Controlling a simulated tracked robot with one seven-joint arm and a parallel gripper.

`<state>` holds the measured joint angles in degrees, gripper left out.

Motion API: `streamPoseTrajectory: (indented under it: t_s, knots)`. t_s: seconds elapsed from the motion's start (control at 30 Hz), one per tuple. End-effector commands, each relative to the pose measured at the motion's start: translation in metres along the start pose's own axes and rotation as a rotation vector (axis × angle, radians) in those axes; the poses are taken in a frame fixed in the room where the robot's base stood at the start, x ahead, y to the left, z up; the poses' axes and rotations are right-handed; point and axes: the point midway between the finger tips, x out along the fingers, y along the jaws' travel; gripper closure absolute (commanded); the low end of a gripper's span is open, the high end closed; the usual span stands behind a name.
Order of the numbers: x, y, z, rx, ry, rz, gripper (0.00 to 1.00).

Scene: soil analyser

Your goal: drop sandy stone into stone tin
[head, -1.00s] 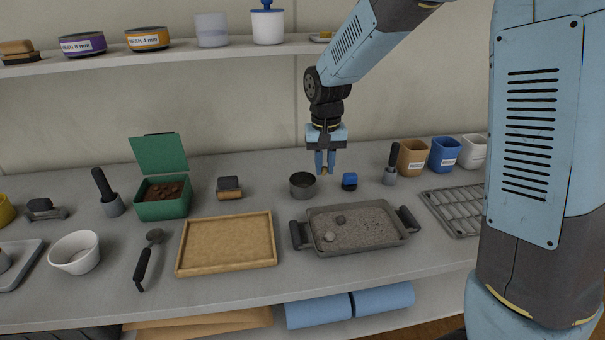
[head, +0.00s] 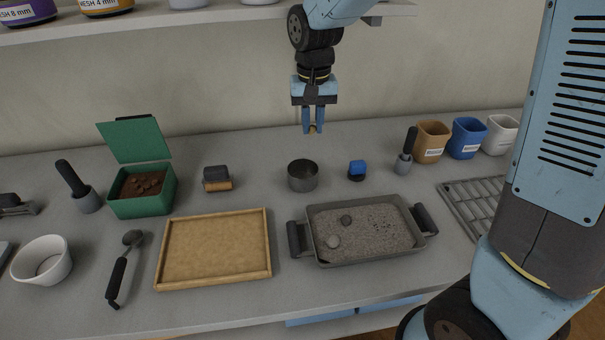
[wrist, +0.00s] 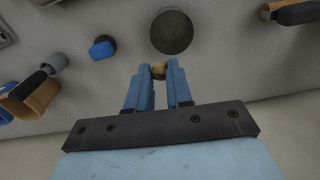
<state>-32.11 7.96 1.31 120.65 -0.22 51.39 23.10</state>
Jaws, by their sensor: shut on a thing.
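My gripper (head: 313,128) is shut on the sandy stone (head: 313,128), a small tan lump held between the fingertips. The sandy stone (wrist: 159,71) also shows between the blue fingers in the wrist view. The stone tin appears to be the small round dark grey metal tin (head: 303,176) on the bench, open at the top. My gripper is above the tin and apart from it. In the wrist view the tin (wrist: 171,32) lies just beyond the fingertips.
A blue-topped block (head: 357,170) stands right of the tin. A grey tray of gravel (head: 318,256) with two stones is in front. A brush (head: 217,179), wooden tray (head: 213,286) and green box (head: 143,206) are left. A shelf (head: 180,24) runs behind.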

Motion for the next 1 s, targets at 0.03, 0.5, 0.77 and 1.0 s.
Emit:
streamPoseTrajectory:
  t_s: [0.03,0.5,0.77,1.0]
  knots:
    - [0.005,-0.002,0.001,-0.004,-0.002,0.001,1.00]
    - [0.049,-0.007,0.003,-0.015,-0.002,0.001,1.00]
    - [0.055,-0.007,0.003,-0.015,-0.001,0.000,1.00]
    - [0.054,-0.008,0.003,-0.015,0.000,0.000,0.74]
